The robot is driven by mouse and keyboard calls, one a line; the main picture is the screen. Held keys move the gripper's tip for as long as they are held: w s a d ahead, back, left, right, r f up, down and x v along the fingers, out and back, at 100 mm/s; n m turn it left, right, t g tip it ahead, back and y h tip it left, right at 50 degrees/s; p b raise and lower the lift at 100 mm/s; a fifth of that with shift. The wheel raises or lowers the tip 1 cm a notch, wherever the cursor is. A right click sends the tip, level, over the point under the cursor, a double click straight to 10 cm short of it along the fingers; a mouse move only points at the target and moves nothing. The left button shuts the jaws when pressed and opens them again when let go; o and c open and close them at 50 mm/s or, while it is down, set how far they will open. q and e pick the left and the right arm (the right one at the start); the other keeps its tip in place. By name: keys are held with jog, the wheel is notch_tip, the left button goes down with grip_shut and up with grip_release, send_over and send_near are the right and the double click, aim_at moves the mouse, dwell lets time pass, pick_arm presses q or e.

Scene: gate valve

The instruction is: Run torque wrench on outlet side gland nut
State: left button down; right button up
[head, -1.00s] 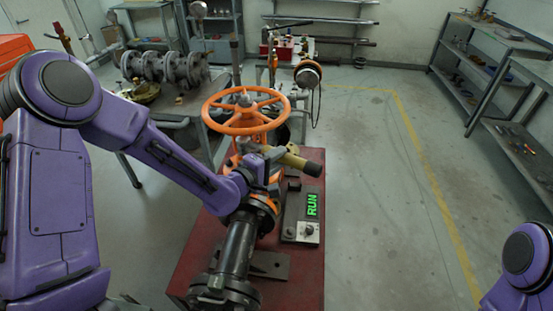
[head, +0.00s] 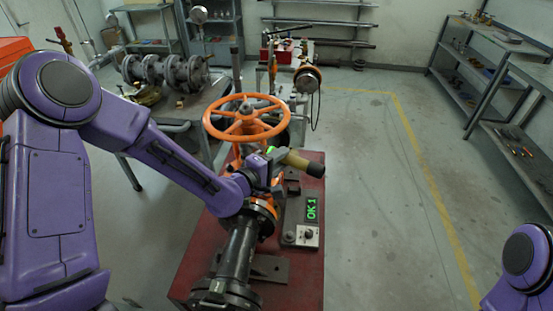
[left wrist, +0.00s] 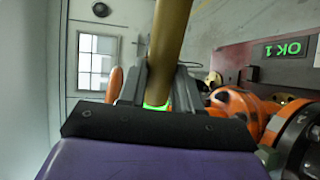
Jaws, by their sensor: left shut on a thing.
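The torque wrench (head: 302,162) is an olive-brown cylinder with a dark end, over the valve below the orange handwheel (head: 246,116). It also shows in the left wrist view (left wrist: 170,40), running up between the fingers, with a green glow (left wrist: 155,105) at its base. My left gripper (head: 277,160) is shut on it. The orange valve body with its black flange (head: 262,212) is just below the gripper. The gland nuts are hidden behind my gripper and arm. A panel display (head: 312,208) reads "OK 1" in green. My right gripper is out of view.
The valve sits on a red stand (head: 200,270) with a dark pipe (head: 236,250) toward me. A knob box (head: 302,235) is at its right. A workbench (head: 200,105) with flanged parts stands back left; shelves (head: 490,70) line the right. The right floor is clear.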

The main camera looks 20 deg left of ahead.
pick_arm(q)
jog(key=s+d+b, duration=0.1)
jog(key=s+d, duration=0.1)
jog(key=d, duration=1.1)
jog(key=shift+r+b, duration=0.15)
jog(key=shift+b, duration=0.15)
jog(key=shift+d, duration=0.1)
